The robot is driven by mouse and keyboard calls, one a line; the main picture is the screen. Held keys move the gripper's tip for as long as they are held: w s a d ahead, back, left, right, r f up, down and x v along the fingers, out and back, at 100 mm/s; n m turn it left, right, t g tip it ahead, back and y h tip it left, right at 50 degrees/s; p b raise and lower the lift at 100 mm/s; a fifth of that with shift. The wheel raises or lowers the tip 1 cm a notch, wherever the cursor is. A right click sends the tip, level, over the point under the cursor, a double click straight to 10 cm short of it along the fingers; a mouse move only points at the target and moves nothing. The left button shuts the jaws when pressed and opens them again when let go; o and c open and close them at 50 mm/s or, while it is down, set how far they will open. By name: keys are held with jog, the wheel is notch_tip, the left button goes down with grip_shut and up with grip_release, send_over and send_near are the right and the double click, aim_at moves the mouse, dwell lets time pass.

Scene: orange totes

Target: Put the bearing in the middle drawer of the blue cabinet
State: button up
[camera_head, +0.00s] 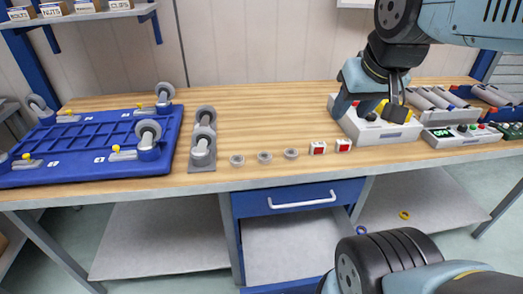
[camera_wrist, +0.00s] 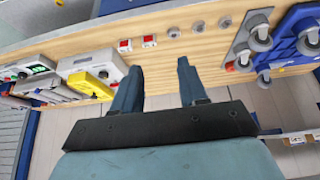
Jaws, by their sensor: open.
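Three small grey ring-shaped bearings lie in a row near the bench's front edge: left (camera_head: 237,160), middle (camera_head: 264,157) and right (camera_head: 291,153). They also show at the top of the wrist view (camera_wrist: 197,26). The blue cabinet (camera_head: 236,215) is under the bench. Its upper drawer (camera_head: 290,200), with a white handle, is shut. Below it a drawer (camera_head: 290,245) is pulled out, its grey inside apparently empty; my arm hides its right part. My gripper (camera_wrist: 158,66) is open and empty, above the bench near a white box (camera_head: 385,135), right of the bearings.
Two red-and-white button boxes (camera_head: 318,147) (camera_head: 343,145) sit right of the bearings. Grey casters (camera_head: 203,150) and a blue tray (camera_head: 90,145) stand left. A control box (camera_head: 460,136) and rollers (camera_head: 435,98) stand right. The bench's back middle is clear.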

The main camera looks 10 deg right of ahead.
jog(key=o, duration=0.3)
jog(key=shift+w+a, duration=0.1)
jog(key=shift+w, duration=0.05)
jog(key=o, duration=0.4)
jog(key=shift+n+g+y, duration=0.3)
jog(key=shift+n+g, duration=0.1)
jog(key=shift+g, duration=0.3)
jog(key=w, duration=0.2)
jog(key=w+a, duration=0.1)
jog(key=w, duration=0.2)
jog(key=shift+w+a+f, duration=0.35)
jog(key=shift+w+f, duration=0.05)
jog(key=n+g, duration=0.2)
jog(key=g, duration=0.2)
send_over(265, 155)
notch_tip(265, 155, down, 14)
jog(key=r, duration=0.1)
jog(key=f, duration=0.9)
jog(key=shift+s+a, duration=0.1)
jog(key=shift+a, duration=0.3)
jog(key=shift+d+f, duration=0.2)
jog(key=shift+f, duration=1.2)
jog(key=shift+d+f, duration=0.15)
jog(key=shift+f, duration=1.25)
